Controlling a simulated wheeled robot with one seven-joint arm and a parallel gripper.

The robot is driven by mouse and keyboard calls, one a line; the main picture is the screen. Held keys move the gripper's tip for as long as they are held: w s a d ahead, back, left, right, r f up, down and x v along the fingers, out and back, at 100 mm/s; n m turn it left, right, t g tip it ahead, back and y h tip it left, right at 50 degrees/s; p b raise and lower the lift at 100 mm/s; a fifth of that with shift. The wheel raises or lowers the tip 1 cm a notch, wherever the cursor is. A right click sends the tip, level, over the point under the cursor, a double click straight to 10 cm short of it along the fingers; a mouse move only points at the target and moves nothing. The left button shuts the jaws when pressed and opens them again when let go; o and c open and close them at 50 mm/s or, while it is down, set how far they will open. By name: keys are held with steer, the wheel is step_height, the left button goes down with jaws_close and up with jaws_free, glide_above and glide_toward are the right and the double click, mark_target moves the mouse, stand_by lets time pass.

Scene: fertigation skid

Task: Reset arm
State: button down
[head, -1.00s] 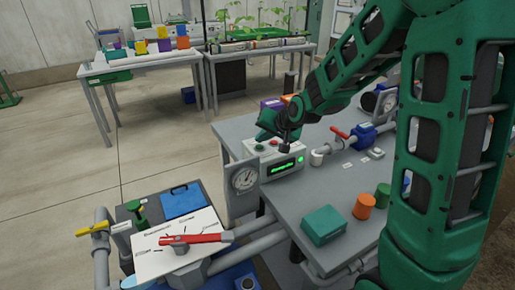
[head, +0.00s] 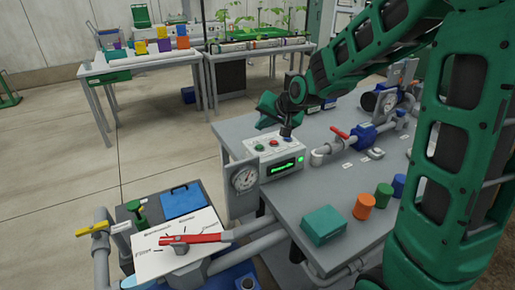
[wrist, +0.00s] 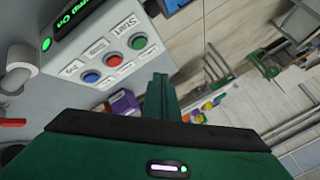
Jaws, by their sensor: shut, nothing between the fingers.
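My gripper (head: 264,121) is shut and empty. In the head view it is in the air just above the back of the pale control box (head: 281,160), apart from it as far as I can tell. In the wrist view the closed green fingers (wrist: 159,97) point away past the box's button face. That face has a green button (wrist: 138,41), a red button (wrist: 113,60) and a blue button (wrist: 91,76), with printed labels. The box's display (wrist: 72,17) is lit green and appears to read "Pump On", with a green light (wrist: 46,44) beside it.
A round gauge (head: 244,179) stands left of the box. A blue valve with a red handle (head: 339,132) lies right of it. A teal box (head: 323,225) and orange, green and blue cylinders (head: 364,206) stand on the grey bench (head: 300,206). A red-handled valve (head: 190,239) is front left.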

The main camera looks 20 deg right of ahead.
stand_by(0.4)
steer(key=s+d+g+h, duration=0.2)
steer(key=s+d, duration=0.7)
steer(key=s, duration=0.1)
steer(key=s+d+g, duration=0.3)
steer(key=s, duration=1.2)
steer(key=s+d+f+g, duration=0.1)
steer(key=s+d+g, duration=0.3)
steer(key=s, duration=1.2)
steer(key=shift+d+m, duration=0.25)
steer(key=shift+m, duration=0.15)
steer(key=shift+f, duration=0.1)
steer(key=shift+w+f+h, duration=0.25)
steer(key=shift+w+h, duration=0.05)
steer(key=shift+w, duration=0.35)
